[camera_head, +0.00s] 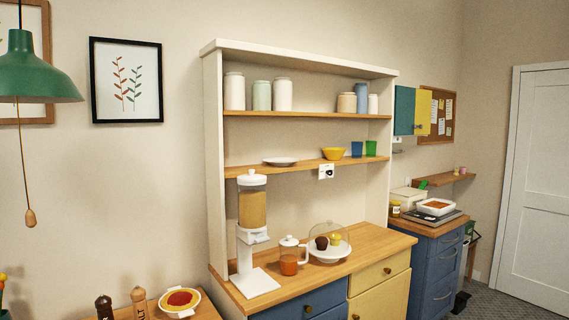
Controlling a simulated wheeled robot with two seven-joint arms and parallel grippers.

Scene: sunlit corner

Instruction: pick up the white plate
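A white plate (280,162) lies flat on the lower wooden shelf of the white hutch, left of a yellow bowl (333,153). A second white dish (328,256), under a clear dome with a dark and a yellow item on it, stands on the hutch's wooden counter. Neither of my grippers shows in the head view.
A tall cereal dispenser (252,207) stands left on the counter, below and in front of the plate's left side. A jug (289,262) stands beside it. Blue and green cups (371,148) are right of the bowl. A green lamp (22,75) hangs at left.

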